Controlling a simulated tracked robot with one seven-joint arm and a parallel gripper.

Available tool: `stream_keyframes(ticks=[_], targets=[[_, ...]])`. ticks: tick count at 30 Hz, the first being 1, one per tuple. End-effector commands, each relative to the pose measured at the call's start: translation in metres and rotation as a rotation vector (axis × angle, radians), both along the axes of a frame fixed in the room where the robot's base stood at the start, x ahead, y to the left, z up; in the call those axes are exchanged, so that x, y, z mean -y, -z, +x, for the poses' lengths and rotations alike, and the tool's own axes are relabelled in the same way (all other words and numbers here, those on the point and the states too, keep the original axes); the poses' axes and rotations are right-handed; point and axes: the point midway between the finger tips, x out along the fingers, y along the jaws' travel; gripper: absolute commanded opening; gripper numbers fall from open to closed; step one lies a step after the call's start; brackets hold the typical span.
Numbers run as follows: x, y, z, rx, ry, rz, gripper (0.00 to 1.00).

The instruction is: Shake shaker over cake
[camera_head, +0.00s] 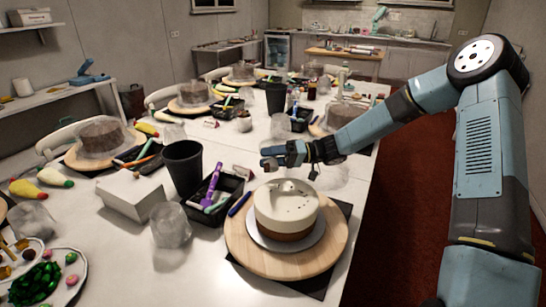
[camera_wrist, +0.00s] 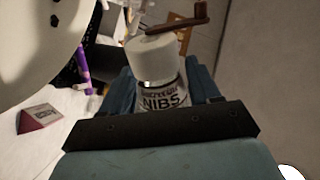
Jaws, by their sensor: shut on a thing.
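The cake (camera_head: 286,212) has a white top with a few dark specks and a brown lower part. It sits on a round wooden turntable (camera_head: 245,250) at the front of the table. My gripper (camera_head: 272,157) is above and just behind the cake in the head view. In the wrist view my gripper (camera_wrist: 162,88) is shut on the shaker (camera_wrist: 158,65), a pale jar with a dark "NIBS" label. A brown crank-like handle shows at its top. The shaker is small and mostly hidden in the head view. The cake's pale edge (camera_wrist: 35,45) fills the wrist view's upper left.
A black tray (camera_head: 212,218) with a purple tool, a black cup (camera_head: 183,168), a white box (camera_head: 133,195) and clear glasses crowd the table left of the cake. Other cakes on turntables stand farther back. Red floor (camera_head: 395,215) lies right of the table.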

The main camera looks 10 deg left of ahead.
Motion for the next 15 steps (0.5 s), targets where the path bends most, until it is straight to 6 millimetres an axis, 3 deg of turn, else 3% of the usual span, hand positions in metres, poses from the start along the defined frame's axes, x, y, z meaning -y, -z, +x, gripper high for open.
stream_keyframes(ticks=[15], targets=[[-0.004,-0.002,-0.017,0.033,0.0,0.012,0.24]])
